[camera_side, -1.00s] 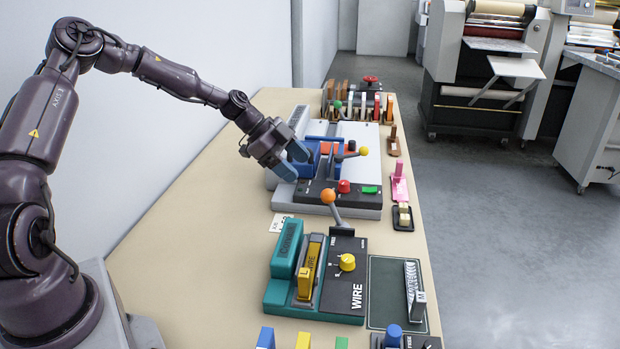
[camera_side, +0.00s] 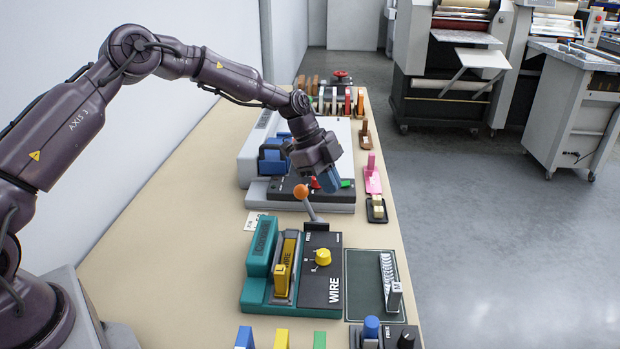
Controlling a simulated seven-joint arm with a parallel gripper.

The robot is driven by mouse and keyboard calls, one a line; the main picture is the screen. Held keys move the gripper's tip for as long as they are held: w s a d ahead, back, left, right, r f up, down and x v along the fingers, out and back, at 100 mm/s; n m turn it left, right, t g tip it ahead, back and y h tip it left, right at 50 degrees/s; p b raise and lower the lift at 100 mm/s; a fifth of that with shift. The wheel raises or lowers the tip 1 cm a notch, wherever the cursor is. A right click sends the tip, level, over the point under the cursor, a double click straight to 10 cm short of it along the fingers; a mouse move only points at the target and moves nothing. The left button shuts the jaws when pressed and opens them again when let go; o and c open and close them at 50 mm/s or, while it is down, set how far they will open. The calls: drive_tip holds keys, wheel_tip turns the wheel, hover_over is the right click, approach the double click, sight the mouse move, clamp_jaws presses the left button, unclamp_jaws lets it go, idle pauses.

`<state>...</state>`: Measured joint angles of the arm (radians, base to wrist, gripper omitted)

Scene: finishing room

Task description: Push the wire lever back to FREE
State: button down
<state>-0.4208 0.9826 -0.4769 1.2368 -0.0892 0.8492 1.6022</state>
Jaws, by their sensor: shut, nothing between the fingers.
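The wire lever, a grey rod with an orange ball knob (camera_side: 300,191), rises from the back of the green and black WIRE machine (camera_side: 334,265). It leans back and left in the side view. FREE lettering shows small on the black panel near its base. My gripper (camera_side: 328,181) points down with its blue fingers shut and empty. It appears just behind and to the right of the orange knob, over the front panel of the machine behind. I see a gap between fingers and knob in the picture; their distance in depth is hard to judge.
A yellow knob (camera_side: 323,257) sits on the WIRE panel beside a yellow block (camera_side: 285,265). The grey machine (camera_side: 255,155) behind has a blue carriage and a red button. A dark green mat (camera_side: 362,285) lies right. A pink tool (camera_side: 372,175) and a tape dispenser (camera_side: 376,209) line the right edge.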

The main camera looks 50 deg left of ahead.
drive_tip(key=w+d+r+n+g+y, duration=0.1)
drive_tip(key=w+d+r+n+y, duration=0.1)
drive_tip(key=w+d+r+y, duration=0.3)
drive_tip(key=s+a+r+n+g+y, duration=0.2)
drive_tip(key=s+a+r+n, duration=0.1)
drive_tip(key=a+r+n, duration=0.25)
drive_tip(key=s+a+x, duration=0.1)
drive_tip(key=x, duration=1.1)
drive_tip(key=shift+s+a+m, duration=0.35)
drive_tip(key=shift+a, duration=0.1)
